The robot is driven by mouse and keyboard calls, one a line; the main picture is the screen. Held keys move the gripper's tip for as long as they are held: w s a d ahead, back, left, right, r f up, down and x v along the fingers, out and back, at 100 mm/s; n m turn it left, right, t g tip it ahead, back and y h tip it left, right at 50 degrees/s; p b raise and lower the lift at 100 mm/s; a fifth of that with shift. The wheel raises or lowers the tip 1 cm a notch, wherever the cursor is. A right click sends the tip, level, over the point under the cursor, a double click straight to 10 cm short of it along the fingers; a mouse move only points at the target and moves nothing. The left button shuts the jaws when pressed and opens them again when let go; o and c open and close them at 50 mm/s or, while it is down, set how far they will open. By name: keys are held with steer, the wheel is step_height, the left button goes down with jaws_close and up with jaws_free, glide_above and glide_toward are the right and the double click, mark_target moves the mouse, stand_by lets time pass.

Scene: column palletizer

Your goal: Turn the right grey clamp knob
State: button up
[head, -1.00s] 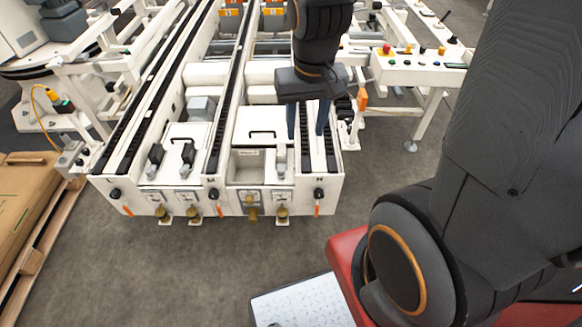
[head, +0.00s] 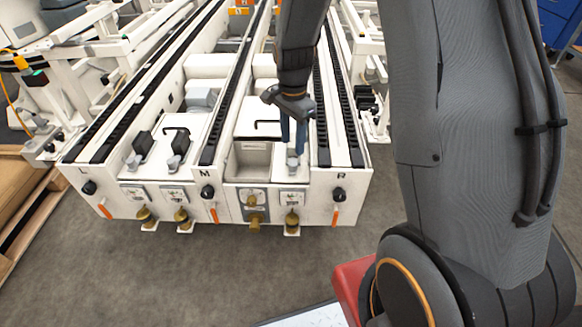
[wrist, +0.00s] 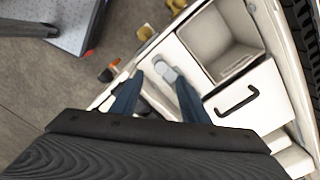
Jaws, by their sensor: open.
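The right grey clamp knob (head: 292,163) stands on the white deck of the right bay, right of an open recess and near the front edge. It also shows in the wrist view (wrist: 167,73), in line with the gap between my fingertips. My gripper (head: 293,147) points down above the knob, with its blue fingers apart and empty. In the wrist view the fingers (wrist: 160,78) lie on either side of the knob. I cannot tell the exact height left between tips and knob. Another grey knob (head: 174,163) stands in the left bay.
A black handle (wrist: 236,102) and the recess (head: 252,158) lie close to the left of my gripper. The right black rail (head: 322,120) runs close on its right. Black knobs with orange levers (head: 336,215) line the front face. The floor in front is clear.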

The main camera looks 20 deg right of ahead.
mark_target(292, 164)
steer(key=shift+w+f, duration=0.2)
steer(key=shift+f, duration=0.55)
steer(key=shift+f+b, duration=0.5)
steer(key=shift+f, duration=3)
jaws_close()
